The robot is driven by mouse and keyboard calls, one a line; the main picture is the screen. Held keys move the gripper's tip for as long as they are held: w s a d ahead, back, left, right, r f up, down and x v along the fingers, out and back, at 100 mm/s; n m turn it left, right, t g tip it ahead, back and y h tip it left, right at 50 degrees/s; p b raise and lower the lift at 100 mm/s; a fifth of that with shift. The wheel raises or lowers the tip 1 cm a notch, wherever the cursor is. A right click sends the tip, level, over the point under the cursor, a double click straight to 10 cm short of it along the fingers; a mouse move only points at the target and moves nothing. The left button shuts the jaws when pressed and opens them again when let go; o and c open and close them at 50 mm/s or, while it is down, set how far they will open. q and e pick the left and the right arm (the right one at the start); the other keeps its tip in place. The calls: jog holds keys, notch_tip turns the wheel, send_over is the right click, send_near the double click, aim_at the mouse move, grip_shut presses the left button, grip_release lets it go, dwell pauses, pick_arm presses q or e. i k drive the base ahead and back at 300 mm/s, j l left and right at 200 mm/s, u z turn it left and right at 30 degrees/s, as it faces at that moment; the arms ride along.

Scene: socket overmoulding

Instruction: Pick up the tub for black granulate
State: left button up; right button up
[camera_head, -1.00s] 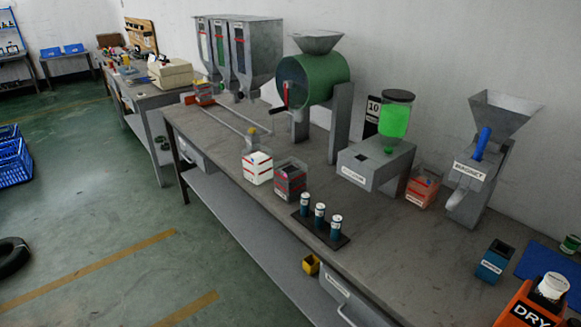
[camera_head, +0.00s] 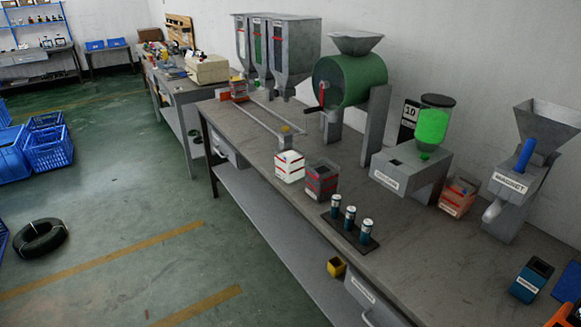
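A clear tub with dark contents and red markings (camera_head: 321,180) stands upright on the grey workbench (camera_head: 235,120). It looks like the tub for black granulate, but its label is too small to read. A tub with white contents (camera_head: 290,166) stands just left of it. Neither of my grippers shows in the head view.
The dispenser with green granulate (camera_head: 412,165), an orange tub (camera_head: 458,197) and the magnet hopper (camera_head: 525,165) stand to the right. The green drum (camera_head: 350,80) is behind.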

aim_at(322, 180)
jog(key=z, duration=1.9)
jog(key=u, duration=1.7)
jog(key=i+j+z, duration=0.2)
jog(key=i+j, duration=0.3)
jog(key=i+j+z, duration=0.1)
jog(key=j, duration=0.25)
jog(key=i+j+z, duration=0.25)
jog(key=i+j, duration=0.15)
jog(key=j, duration=0.35)
jog(key=i+j+z, duration=0.1)
jog(key=j, duration=0.3)
jog(key=i+j+z, duration=0.15)
jog(key=j, duration=0.25)
jog(key=i+j+z, duration=0.1)
jog(key=j, duration=0.35)
jog(key=i+l, duration=0.05)
